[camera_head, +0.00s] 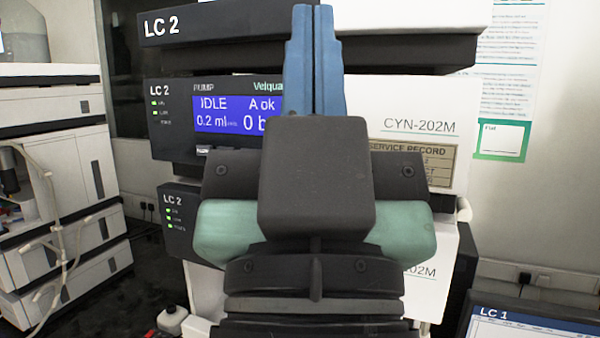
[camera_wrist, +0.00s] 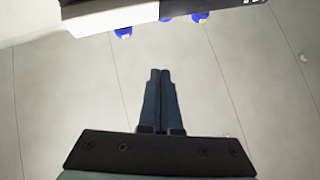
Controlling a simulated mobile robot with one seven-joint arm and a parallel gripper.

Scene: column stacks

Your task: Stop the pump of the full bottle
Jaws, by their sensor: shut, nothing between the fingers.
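My gripper (camera_head: 313,12) points upward in front of the LC 2 stack, its blue fingers together and empty. It also shows shut in the wrist view (camera_wrist: 160,72). Behind it is the LC 2 pump module (camera_head: 172,132), with a blue display (camera_head: 215,115) reading IDLE, A ok and 0.2 ml; the pressure figure is partly hidden by the fingers. A clear bottle (camera_head: 22,35) stands on the left stack in the head view; its fill level is unclear. Several blue rounded parts (camera_wrist: 122,32) show past a dark edge in the wrist view, perhaps bottle caps.
A second LC 2 module (camera_head: 175,215) with green lights sits below the pump. A left stack (camera_head: 60,150) carries pale tubing. A monitor labelled LC 1 (camera_head: 530,325) stands at lower right. Papers (camera_head: 510,80) hang on the right wall. My arm hides the stack's middle.

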